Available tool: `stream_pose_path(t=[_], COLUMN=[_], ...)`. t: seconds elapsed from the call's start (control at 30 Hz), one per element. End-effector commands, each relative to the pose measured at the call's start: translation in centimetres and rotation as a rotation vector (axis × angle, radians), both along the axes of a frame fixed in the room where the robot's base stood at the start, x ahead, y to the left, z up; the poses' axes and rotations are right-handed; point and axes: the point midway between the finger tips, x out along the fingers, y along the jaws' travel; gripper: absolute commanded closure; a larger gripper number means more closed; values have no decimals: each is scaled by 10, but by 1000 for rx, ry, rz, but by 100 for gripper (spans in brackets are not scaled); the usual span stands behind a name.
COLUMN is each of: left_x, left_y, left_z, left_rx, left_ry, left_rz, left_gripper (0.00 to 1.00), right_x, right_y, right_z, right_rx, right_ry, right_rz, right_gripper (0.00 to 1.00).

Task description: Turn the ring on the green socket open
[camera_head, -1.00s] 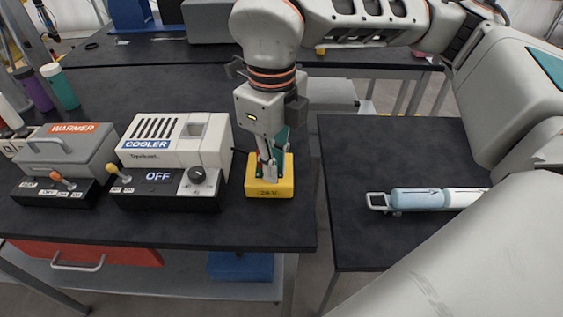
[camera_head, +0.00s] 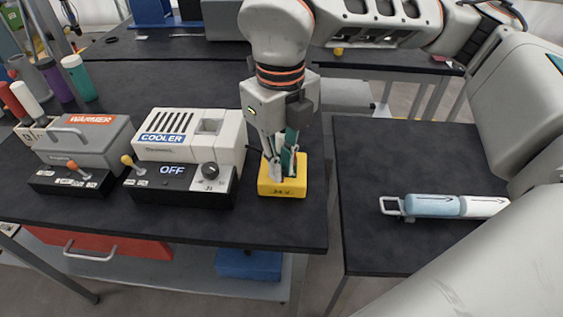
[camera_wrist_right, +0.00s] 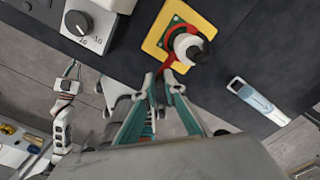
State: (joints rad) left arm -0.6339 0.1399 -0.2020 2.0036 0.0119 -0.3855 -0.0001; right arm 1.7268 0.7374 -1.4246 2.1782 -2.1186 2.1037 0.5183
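The yellow box (camera_head: 267,188) stands near the right front corner of the dark table, marked 24 V. In the right wrist view, the green socket (camera_wrist_right: 172,27) is on top of this box (camera_wrist_right: 153,42), with a red ring (camera_wrist_right: 170,42) and a white and black plug part (camera_wrist_right: 189,44) at it. A red lever reaches from the ring toward my fingertips. My right gripper (camera_head: 281,172) is over the box, pointing down. Its fingers (camera_wrist_right: 161,80) show a gap at the red lever's end; contact is unclear. My left gripper (camera_wrist_right: 72,66) appears small at the left; its opening is unclear.
Left of the box stand a cooler (camera_head: 190,140) reading OFF and a warmer (camera_head: 85,140). A light-blue and white cylinder with a handle (camera_head: 432,206) lies on the right table (camera_head: 385,150). A gap separates the tables. Bottles stand at far left.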

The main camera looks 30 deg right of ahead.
Motion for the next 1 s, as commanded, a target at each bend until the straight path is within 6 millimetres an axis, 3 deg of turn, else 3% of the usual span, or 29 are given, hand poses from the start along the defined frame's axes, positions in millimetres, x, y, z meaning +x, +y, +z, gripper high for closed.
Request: stream_pose_path(t=[0.03, 0.07, 0.37, 0.53, 1.0], left_x=[0, 0, 0, 0, -1], left_y=[0, 0, 0, 1, 0], left_z=[0, 0, -1, -1, 0], left_rx=[0, 0, 1, 1, 0], left_ry=[0, 0, 1, 1, 1], left_rz=[0, 0, -2, -2, -1], left_gripper=[100, 100, 100, 100, 100], right_x=[2, 2, 1, 1, 2], right_y=[1, 1, 0, 0, 1], right_z=[2, 2, 1, 10, 97], right_rx=[3, 3, 2, 1, 3], right_ry=[-6, -6, -3, -5, -8], right_rz=[1, 1, 1, 0, 0], right_gripper=[80, 73, 73, 73, 73])
